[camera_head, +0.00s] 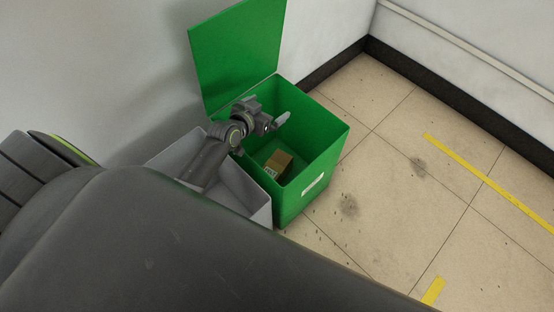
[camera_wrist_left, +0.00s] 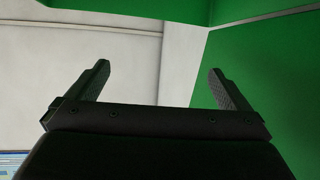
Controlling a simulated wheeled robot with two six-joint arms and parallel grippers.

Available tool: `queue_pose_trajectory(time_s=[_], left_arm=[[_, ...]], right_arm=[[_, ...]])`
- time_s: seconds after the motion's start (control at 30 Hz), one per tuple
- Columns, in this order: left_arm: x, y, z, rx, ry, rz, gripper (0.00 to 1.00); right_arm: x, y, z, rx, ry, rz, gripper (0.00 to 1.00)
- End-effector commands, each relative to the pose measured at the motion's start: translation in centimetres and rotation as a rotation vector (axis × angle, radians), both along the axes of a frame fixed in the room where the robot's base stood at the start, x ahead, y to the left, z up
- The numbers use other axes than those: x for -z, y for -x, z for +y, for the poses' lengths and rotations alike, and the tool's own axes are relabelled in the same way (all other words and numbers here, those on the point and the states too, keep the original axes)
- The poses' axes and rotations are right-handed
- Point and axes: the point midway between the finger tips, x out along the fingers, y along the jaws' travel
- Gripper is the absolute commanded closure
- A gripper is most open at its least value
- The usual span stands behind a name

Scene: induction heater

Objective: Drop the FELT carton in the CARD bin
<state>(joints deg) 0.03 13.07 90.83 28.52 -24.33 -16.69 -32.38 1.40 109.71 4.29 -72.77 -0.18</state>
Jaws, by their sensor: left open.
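A small brown carton (camera_head: 279,164) with a white label lies inside the green bin (camera_head: 318,151), on its floor as far as I can see. The carton's print is too small to read. The green bin has its lid (camera_head: 236,55) raised against the wall and a white label on its front, also too small to read. My left gripper (camera_head: 279,121) is over the bin's opening, above and apart from the carton. In the left wrist view its two fingers (camera_wrist_left: 160,82) are spread with nothing between them. My right gripper is not in view.
A grey open bin (camera_head: 256,202) stands against the left side of the green bin, under my left arm. Walls are close behind. The tiled floor (camera_head: 400,170) to the right is clear, with yellow tape strips (camera_head: 480,178).

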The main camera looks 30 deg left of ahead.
Motion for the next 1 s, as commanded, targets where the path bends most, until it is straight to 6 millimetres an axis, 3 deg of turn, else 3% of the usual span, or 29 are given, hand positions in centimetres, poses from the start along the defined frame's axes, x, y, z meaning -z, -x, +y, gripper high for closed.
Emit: queue_pose_trajectory(time_s=[0.4,0.63,0.8,1.0], left_arm=[[-3.5,7.9,1.0,0.001,-0.002,0.001,0.00],[-5.3,12.3,1.5,0.001,-0.002,0.001,0.00],[-6.1,14.3,1.8,-0.001,-0.001,-0.001,0.00],[-6.5,15.2,1.9,0.000,-0.001,-0.002,0.00]], right_arm=[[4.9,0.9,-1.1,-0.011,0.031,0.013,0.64],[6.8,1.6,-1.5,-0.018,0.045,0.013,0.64],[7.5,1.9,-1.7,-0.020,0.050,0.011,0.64],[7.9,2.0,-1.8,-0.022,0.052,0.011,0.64]])
